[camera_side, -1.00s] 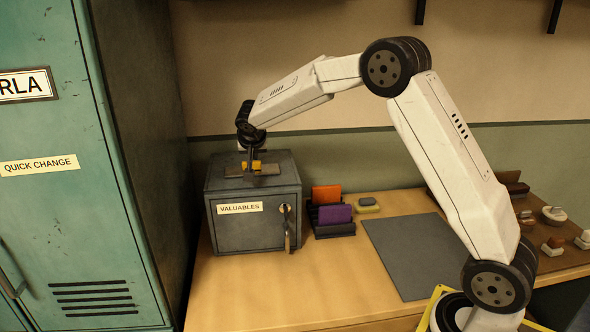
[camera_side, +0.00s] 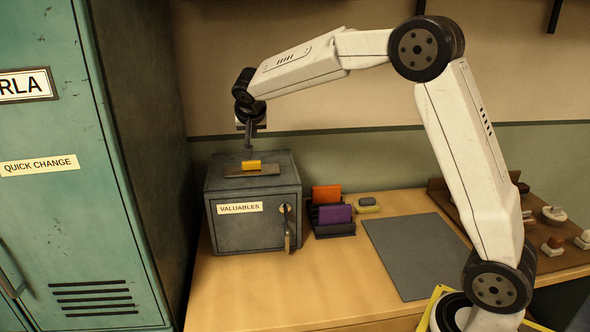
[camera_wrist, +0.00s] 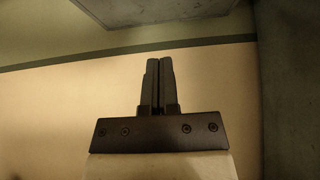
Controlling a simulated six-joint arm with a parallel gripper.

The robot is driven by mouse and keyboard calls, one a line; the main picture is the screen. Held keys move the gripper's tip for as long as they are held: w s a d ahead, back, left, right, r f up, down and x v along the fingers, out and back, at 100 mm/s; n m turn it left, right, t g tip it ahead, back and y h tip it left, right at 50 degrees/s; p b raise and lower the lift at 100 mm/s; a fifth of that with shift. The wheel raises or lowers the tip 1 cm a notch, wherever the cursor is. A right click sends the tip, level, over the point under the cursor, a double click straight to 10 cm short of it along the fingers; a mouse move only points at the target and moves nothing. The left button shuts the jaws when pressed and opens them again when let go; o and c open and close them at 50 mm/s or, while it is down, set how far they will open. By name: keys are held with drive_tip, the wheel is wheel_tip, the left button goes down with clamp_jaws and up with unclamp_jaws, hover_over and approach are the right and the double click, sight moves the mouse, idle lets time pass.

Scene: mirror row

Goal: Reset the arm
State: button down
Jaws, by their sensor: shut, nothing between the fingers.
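My gripper (camera_side: 249,140) is shut with nothing between its fingers. In the side view it points down, a little above the grey box (camera_side: 255,234) labelled VALUABLES. In the wrist view the two dark fingers (camera_wrist: 158,80) stand close together, and a grey surface (camera_wrist: 130,8) shows at the top edge.
A teal locker (camera_side: 60,230) stands at the left. Beside the box a dark rack (camera_side: 335,230) holds an orange and a purple item. A grey mat (camera_side: 415,255) lies on the wooden table (camera_side: 270,295). Small items sit on a brown board at the right.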

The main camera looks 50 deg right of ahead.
drive_tip(key=shift+s+a+r, duration=0.3)
drive_tip(key=shift+r, duration=0.2)
drive_tip(key=s+a+f+n+g+y, duration=0.1)
drive_tip(key=s+a+f+n+y, duration=0.1)
drive_tip(key=s+f, duration=0.3)
drive_tip(key=s+a+f+n+g+y, duration=0.1)
drive_tip(key=s+a+f+n, duration=0.3)
drive_tip(key=s, duration=0.9)
drive_tip(key=s+a+f+n+g+y, duration=0.1)
drive_tip(key=s+a+f+n+y, duration=0.1)
drive_tip(key=s+f, duration=0.6)
drive_tip(key=shift+s+a+f+n+y, duration=0.3)
drive_tip(key=shift+s+a+n, duration=0.2)
drive_tip(key=shift+s+a, duration=0.55)
